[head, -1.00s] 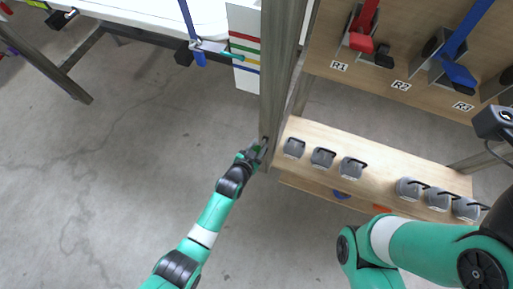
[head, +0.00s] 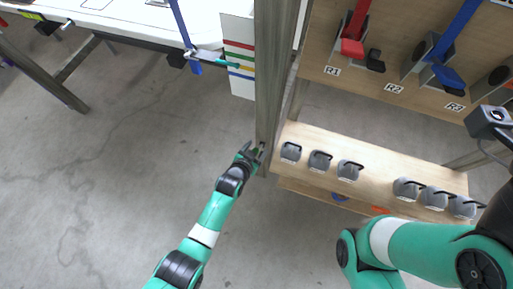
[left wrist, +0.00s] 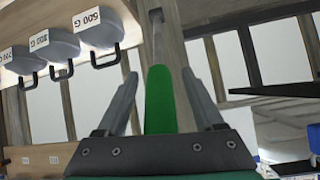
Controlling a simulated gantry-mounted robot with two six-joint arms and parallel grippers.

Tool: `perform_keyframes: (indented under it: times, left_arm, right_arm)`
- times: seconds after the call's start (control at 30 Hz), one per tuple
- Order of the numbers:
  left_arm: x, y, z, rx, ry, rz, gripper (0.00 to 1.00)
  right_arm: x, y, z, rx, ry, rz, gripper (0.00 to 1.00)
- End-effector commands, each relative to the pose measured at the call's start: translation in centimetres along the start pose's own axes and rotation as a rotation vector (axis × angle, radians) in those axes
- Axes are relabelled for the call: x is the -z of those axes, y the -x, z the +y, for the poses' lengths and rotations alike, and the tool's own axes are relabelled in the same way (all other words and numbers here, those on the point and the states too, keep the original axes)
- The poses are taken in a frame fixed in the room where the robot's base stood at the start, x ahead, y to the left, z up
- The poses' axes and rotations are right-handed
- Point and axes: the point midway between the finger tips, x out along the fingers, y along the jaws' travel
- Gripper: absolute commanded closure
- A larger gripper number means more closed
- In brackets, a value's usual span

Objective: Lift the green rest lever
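The green rest lever (left wrist: 160,100) shows in the left wrist view as an upright green bar on a grey metal stem, in front of a wooden post. My left gripper (left wrist: 160,92) is open, with one finger on each side of the lever and a gap on both sides. In the head view my left gripper (head: 257,152) is at the lower end of the tall post (head: 272,80); the lever is too small there to make out clearly. My right arm (head: 420,243) comes in from the lower right; its gripper is not seen.
A wooden shelf (head: 330,148) right of the post carries several grey weights, some labelled in the left wrist view (left wrist: 101,28). Above it is a board with a red lever (head: 354,30) and a blue lever (head: 447,60). The floor (head: 120,190) at left is clear.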

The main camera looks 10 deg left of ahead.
Motion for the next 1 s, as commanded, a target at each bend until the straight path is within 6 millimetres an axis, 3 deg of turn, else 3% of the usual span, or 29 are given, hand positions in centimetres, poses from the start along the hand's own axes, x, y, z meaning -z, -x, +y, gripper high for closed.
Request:
perform_keyframes:
  times: [0.17,0.27,0.5,0.7,1.0]
  left_arm:
    - [0.1,0.3,0.0,0.0,0.0,0.0,0.31]
    - [0.3,1.6,-0.1,0.0,0.0,-0.001,0.31]
    - [0.6,7.3,-0.1,0.0,0.0,-0.001,0.31]
    - [0.3,10.8,0.0,0.0,0.0,-0.001,0.31]
    - [-0.1,11.6,0.0,0.0,0.0,-0.001,0.31]
  right_arm:
    - [0.3,-0.3,0.0,0.0,0.0,0.0,1.0]
    - [1.1,-1.2,0.0,0.0,0.0,0.0,1.0]
    - [4.1,-4.4,0.0,0.0,0.0,0.001,1.0]
    - [5.2,-5.6,0.0,0.0,0.0,0.0,1.0]
    - [5.3,-5.7,0.0,0.0,0.0,0.0,1.0]
